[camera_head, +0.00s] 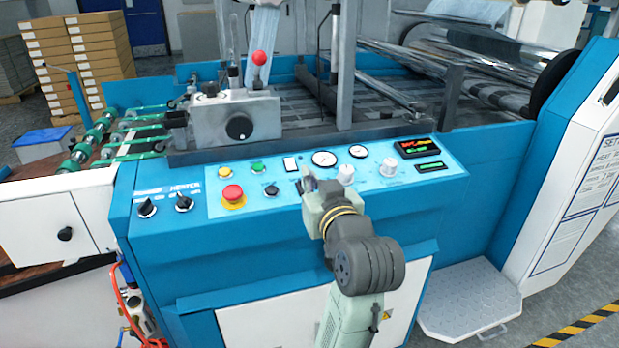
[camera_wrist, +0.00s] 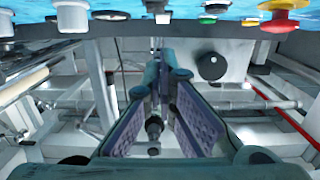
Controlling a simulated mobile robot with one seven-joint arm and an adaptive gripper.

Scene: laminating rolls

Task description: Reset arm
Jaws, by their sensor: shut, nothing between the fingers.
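My arm reaches up from the bottom in the head view, and my gripper (camera_head: 308,183) is at the control panel (camera_head: 285,205) of the blue machine. Its fingers are partly hidden behind my wrist. In the wrist view my gripper (camera_wrist: 160,62) has its two fingertips together with nothing between them. The gripper is near the white knob (camera_head: 345,173) and the round gauge (camera_head: 324,158); I cannot tell whether it touches the panel.
A red emergency button (camera_head: 232,194) and black selector knobs (camera_head: 184,202) are left of my gripper. Displays (camera_head: 417,148) are to its right. A grey block with a black knob (camera_head: 239,128) stands behind the panel. A metal step (camera_head: 468,300) is at lower right.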

